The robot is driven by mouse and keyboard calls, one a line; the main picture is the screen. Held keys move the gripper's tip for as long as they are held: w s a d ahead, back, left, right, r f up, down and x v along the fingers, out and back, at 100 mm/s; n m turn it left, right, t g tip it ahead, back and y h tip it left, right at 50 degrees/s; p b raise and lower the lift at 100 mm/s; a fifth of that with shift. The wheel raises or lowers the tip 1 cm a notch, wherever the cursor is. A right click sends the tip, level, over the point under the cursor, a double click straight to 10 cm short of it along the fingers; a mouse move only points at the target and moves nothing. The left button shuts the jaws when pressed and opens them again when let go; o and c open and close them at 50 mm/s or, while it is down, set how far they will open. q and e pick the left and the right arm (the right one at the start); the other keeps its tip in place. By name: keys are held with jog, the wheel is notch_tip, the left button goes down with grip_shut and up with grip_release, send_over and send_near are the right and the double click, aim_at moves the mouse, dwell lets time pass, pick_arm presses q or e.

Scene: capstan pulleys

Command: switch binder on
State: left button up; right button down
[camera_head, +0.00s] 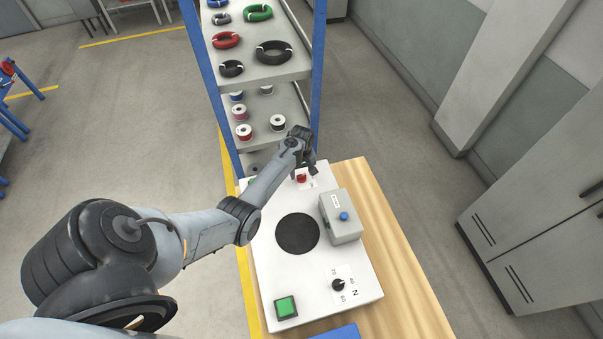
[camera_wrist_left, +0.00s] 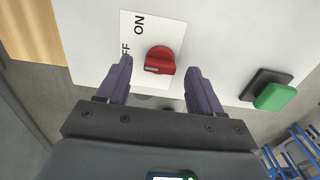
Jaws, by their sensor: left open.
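The binder machine (camera_head: 267,231) is a white flat panel on a wooden table. Its red rotary switch (camera_head: 301,178) sits at the far end; in the left wrist view the red knob (camera_wrist_left: 159,61) is on a white label marked ON and OFF, the OFF partly hidden by a finger. The knob's pale mark points toward the OFF side. My left gripper (camera_head: 311,169) is over the far end of the panel. In the left wrist view my left gripper (camera_wrist_left: 159,77) is open, with its fingers on either side of the knob and gaps between. My right gripper is not in view.
A green button (camera_head: 286,307), a black dial (camera_head: 338,285), a round black disc (camera_head: 297,234) and a grey box with a blue button (camera_head: 341,222) are on the panel. A shelf with cable coils (camera_head: 273,52) stands behind the table. A second green button (camera_wrist_left: 274,96) is near the knob.

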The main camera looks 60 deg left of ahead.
pick_arm(q)
jog(key=shift+f, duration=0.5)
jog(key=c, duration=1.1)
jog(key=shift+o, duration=0.2)
